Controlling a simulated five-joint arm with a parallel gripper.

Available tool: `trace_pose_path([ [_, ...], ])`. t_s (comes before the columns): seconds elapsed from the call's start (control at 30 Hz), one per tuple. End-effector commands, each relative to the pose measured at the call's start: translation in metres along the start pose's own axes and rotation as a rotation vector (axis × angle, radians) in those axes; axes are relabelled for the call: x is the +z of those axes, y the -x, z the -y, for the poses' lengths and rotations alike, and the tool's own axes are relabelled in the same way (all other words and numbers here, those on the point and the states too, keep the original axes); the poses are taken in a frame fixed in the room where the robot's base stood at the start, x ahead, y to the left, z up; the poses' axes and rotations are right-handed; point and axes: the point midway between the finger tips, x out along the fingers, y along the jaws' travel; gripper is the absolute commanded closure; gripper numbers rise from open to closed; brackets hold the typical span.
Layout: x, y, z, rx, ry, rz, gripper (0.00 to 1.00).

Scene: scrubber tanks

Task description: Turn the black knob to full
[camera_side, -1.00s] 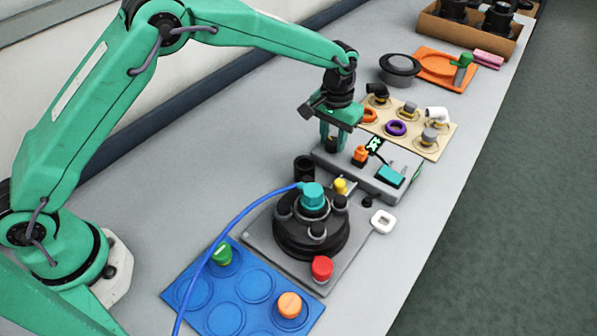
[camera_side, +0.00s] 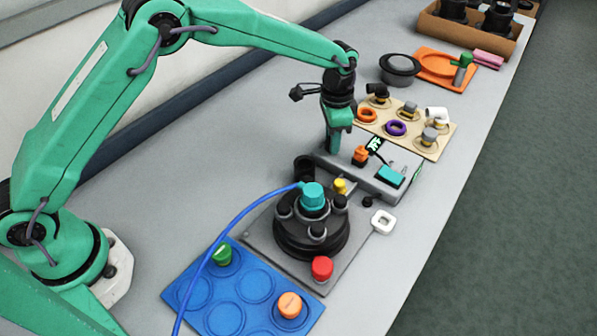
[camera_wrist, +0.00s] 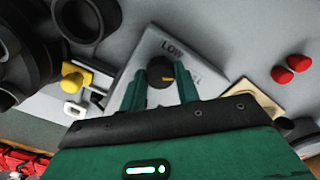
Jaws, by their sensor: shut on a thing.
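The black knob (camera_wrist: 160,70) sits on a light grey panel (camera_wrist: 150,50) in the wrist view, with a small yellow mark on its lower side. Lettering reading "LOW" is printed above it; more lettering to its right is partly covered by a finger. My gripper (camera_wrist: 161,80) has one green finger on each side of the knob and is shut on it. In the side view my gripper (camera_side: 334,148) points down at the left end of the grey control box (camera_side: 408,178); the knob is hidden behind the fingers there.
A round black unit (camera_side: 311,240) with a blue hose (camera_side: 235,228) stands nearer. A board with rings (camera_side: 438,146) lies beyond. Bare table lies left.

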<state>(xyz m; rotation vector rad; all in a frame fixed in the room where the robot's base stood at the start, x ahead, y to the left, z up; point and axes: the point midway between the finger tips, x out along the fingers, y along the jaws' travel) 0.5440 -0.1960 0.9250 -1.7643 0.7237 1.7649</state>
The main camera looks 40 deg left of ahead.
Motion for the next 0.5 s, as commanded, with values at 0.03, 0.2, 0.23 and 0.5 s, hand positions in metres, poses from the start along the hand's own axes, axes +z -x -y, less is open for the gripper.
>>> trace_pose_path([
  [0.03,-0.0002,0.0013,0.0001,0.0,-0.01,-0.001,0.91],
  [0.2,-0.0002,0.0014,0.0001,0.0,-0.024,-0.001,0.91],
  [0.23,-0.0002,0.0014,0.0001,0.0,-0.025,-0.001,0.91],
  [0.5,-0.0003,0.0015,0.0001,-0.001,-0.024,-0.001,0.65],
])
